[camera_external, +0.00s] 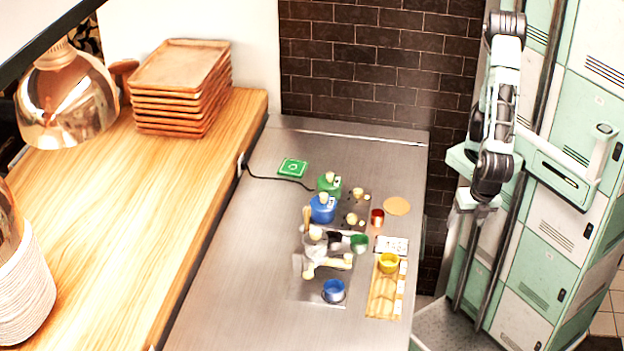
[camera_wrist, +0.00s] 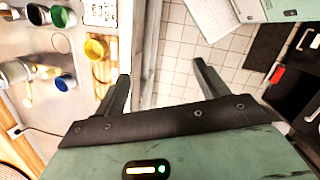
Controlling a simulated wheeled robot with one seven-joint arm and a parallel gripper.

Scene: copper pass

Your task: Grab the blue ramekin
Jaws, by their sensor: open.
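The blue ramekin (camera_external: 334,291) sits on the steel counter (camera_external: 250,290), near the front of a cluster of small kitchen things. In the wrist view the blue ramekin (camera_wrist: 65,82) shows at the left. My gripper (camera_external: 473,207) hangs in the air to the right of the counter, apart from the ramekin. In the wrist view the two fingers of my gripper (camera_wrist: 158,85) are spread wide with nothing between them. The counter's edge and the tiled floor lie beneath them.
Blue (camera_external: 322,209) and green (camera_external: 330,184) lidded pots stand behind. A wooden board (camera_external: 384,297) lies to its right. The counter's front left is clear.

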